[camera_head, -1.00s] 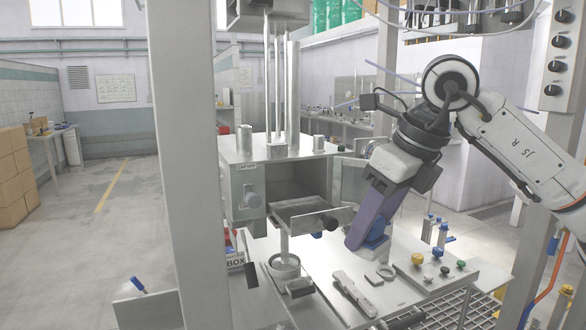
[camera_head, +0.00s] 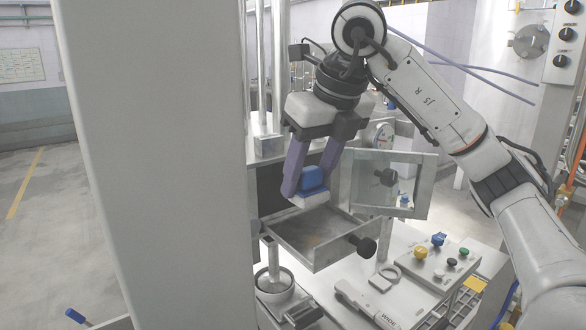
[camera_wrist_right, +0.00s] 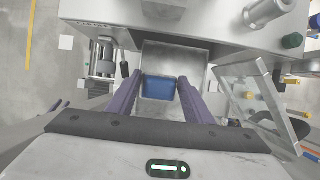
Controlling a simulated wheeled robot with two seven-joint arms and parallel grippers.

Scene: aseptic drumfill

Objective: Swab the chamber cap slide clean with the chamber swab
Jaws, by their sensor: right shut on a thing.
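My right gripper (camera_head: 308,178) is shut on the chamber swab (camera_head: 313,180), a blue block with a pale underside. The swab also shows between the purple fingers in the right wrist view (camera_wrist_right: 158,88). It is held above the chamber cap slide (camera_head: 318,258), a pulled-out metal tray with a black knob at its front. The slide's floor has a brownish smudge. I cannot tell whether the swab touches the slide; it appears slightly above its back part. In the right wrist view the slide (camera_wrist_right: 172,54) lies beyond the swab. My left gripper is not in view.
The chamber's open window door (camera_head: 408,182) stands right of the slide. A control panel with coloured knobs (camera_head: 440,256), a ring (camera_head: 386,277) and a handheld tool (camera_head: 362,302) are on the worktop. A broad grey post (camera_head: 150,160) blocks the left side.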

